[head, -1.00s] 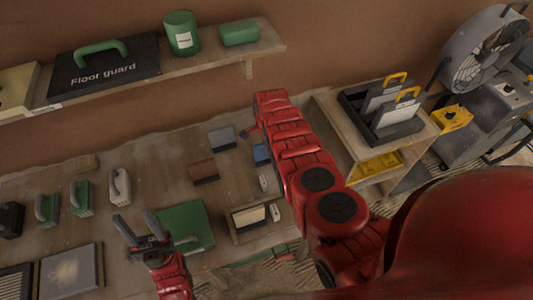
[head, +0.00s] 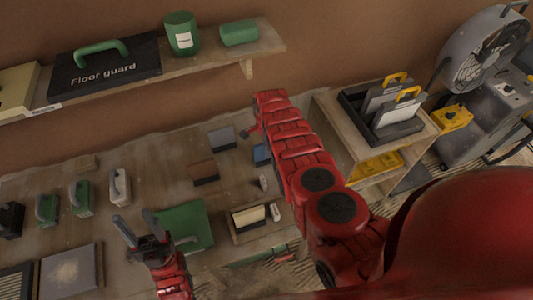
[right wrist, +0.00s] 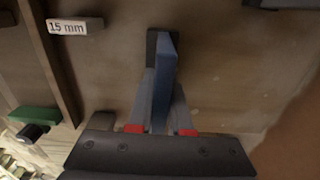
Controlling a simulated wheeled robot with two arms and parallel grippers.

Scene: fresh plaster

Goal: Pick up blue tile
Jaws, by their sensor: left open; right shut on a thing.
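The blue tile (right wrist: 166,70) is between the two grey fingers of my right gripper (right wrist: 160,105), which is shut on it in the right wrist view. A dark piece shows at the tile's far end. I cannot tell whether the tile is clear of the worktop. Part of the blue tile (head: 261,154) also shows in the head view beside my right arm, which hides the right gripper there. My left gripper (head: 137,229) is open and empty, above the worktop beside a green board (head: 185,226).
A grey tile (head: 221,137) and a brown tile (head: 203,171) are left of the blue one. A wooden tray (head: 262,228) and a "15 mm" block (right wrist: 75,26) are nearby. Several handled tools stand at the left. A shelf (head: 215,63) runs along the wall.

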